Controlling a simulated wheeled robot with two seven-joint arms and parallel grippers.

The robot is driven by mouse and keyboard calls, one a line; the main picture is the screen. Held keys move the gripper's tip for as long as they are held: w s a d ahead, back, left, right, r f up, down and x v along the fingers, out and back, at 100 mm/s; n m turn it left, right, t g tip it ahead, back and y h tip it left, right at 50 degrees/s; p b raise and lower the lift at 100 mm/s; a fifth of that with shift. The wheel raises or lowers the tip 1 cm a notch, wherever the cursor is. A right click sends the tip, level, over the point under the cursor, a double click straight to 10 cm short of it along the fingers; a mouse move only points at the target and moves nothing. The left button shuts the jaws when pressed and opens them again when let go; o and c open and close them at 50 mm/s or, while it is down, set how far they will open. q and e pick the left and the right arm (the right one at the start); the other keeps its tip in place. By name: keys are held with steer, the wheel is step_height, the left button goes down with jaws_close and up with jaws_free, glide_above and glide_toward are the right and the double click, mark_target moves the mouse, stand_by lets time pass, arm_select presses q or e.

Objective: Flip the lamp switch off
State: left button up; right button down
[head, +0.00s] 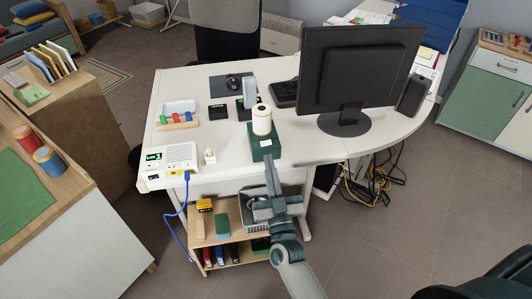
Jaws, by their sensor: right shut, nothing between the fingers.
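A cream cylindrical lamp (261,120) stands upright on a dark green box-shaped base (258,154) near the front edge of the white desk. A small white patch (266,143) shows on the base; I cannot tell whether it is the switch or which way it is set. My right gripper (270,164) reaches up from below, shut and empty, with its tips at the front of the base. I cannot tell whether they touch it. My left gripper is out of view.
The white desk (220,156) also carries a white device (180,154) with a blue cable, a block rack (177,124), a monitor (358,70) and a speaker (413,95). A wooden shelf (231,240) stands below. Loose cables (375,180) hang at the right.

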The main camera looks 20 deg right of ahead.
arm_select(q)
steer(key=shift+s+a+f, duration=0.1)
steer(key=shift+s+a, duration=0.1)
arm_select(e)
steer(key=shift+v, duration=1.1)
steer(key=s+a+f+n+g+y, duration=0.2)
steer(key=s+f+g+y, duration=0.15)
steer(key=f, duration=0.95)
steer(key=s+a+f+n+g+y, duration=0.2)
steer(key=s+a+f+g, duration=0.15)
steer(key=f, duration=0.95)
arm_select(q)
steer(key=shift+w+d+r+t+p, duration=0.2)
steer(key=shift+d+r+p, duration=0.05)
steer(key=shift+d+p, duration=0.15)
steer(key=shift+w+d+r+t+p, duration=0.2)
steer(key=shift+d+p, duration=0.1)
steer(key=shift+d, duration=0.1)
arm_select(e)
steer(key=s+d+f+g+h, duration=0.1)
steer(key=s+d+f+g, duration=0.2)
steer(key=s+f, duration=0.7)
steer(key=s+d+f+g, duration=0.3)
steer(key=s+f+g, duration=0.3)
steer(key=s+f, duration=0.4)
steer(key=shift+s+d+f+h, duration=0.35)
steer(key=shift+f, duration=0.5)
